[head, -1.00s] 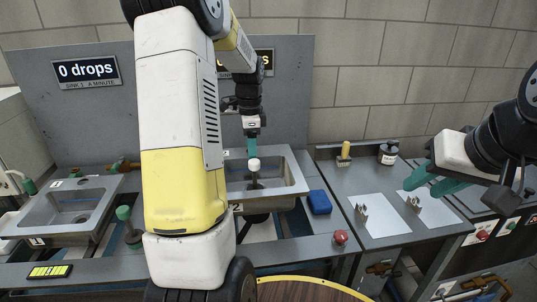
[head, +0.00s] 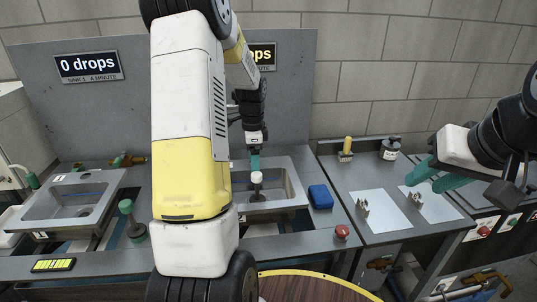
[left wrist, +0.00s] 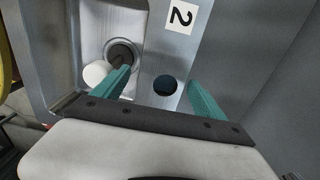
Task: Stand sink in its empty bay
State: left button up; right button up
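The steel sink with a 2 on its back deck (head: 298,180) is in the middle of the bench, partly behind my left arm. My left gripper (head: 255,165) reaches down to its back deck. In the left wrist view the fingers (left wrist: 158,88) stand either side of the deck of this sink (left wrist: 165,50), one in the basin and one past the rear edge, with a round hole between them. A white knob (head: 257,177) stands in the basin beside the drain. Whether the underside rests in the bay is hidden. My right gripper (head: 428,178) is open and empty at the right.
Another sink (head: 45,226), marked 1, stands at the left. Two white mats (head: 382,225) with metal clips lie on the side counter.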

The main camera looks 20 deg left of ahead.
pick_arm(q)
jog(key=shift+r, duration=0.1)
notch_tip(320, 180, up, 11)
jog(key=s+d+r+n+t, duration=0.2)
jog(key=s+d+r+n, duration=0.15)
jog(key=s+r, duration=0.3)
jog(key=s+d+r+n+t+h, duration=0.1)
jog(key=s+d+n, duration=0.3)
jog(key=s, duration=0.4)
jog(key=s+d+r+n+t+h, duration=0.1)
jog(key=s+d+n+t, duration=0.2)
jog(key=s, duration=0.5)
jog(key=shift+s+d+n, duration=0.25)
jog(key=shift+d+n, duration=0.6)
jog(key=shift+d, duration=0.3)
